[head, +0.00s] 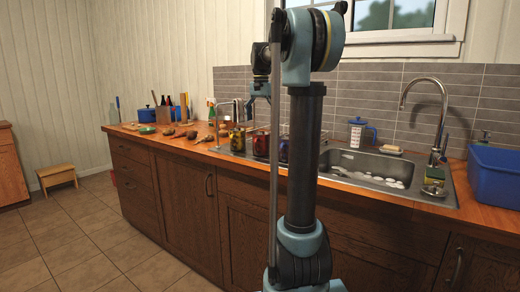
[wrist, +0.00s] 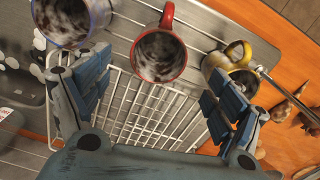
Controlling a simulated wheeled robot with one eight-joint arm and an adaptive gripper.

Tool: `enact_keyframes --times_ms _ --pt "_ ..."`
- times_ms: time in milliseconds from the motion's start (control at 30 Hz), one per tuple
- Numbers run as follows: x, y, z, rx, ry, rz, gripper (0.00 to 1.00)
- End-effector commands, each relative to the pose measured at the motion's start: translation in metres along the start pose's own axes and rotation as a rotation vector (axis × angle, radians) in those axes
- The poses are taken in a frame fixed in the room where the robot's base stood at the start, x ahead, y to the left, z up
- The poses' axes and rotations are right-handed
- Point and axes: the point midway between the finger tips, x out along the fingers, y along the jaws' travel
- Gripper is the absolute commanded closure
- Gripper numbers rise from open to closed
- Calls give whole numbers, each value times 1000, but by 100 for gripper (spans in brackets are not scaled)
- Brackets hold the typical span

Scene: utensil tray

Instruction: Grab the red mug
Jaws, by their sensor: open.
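The red mug (wrist: 160,58) shows in the wrist view at upper centre, mouth toward the camera, its inside streaked brown and white. Its handle points to the top of the picture. It also shows in the head view (head: 261,146), between a yellow mug (head: 238,139) and a blue mug (head: 283,150) partly behind my arm. My gripper (wrist: 155,88) is open and empty, its fingers wide apart over the white wire rack (wrist: 150,115). The red mug lies just beyond the fingertips, apart from them. In the head view my gripper (head: 260,97) hangs above the mugs.
The blue mug (wrist: 68,18) is close on the left in the wrist view, and the yellow mug (wrist: 238,52) on the right. The sink (head: 375,172), a blue tub (head: 497,175) and a tall faucet (head: 440,115) lie to the right. Vegetables and pots stand farther left.

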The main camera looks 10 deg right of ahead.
Motion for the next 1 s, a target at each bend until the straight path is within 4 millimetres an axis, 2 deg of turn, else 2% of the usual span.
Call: enact_keyframes --times_ms 100,433,700,833,1000 --pt "18 0 0 0 0 0 13" --pt "39 0 1 0 0 0 13" --pt "74 0 3 -1 0 0 13" --pt "82 0 3 -1 0 0 13" --pt "84 0 3 -1 0 0 13"
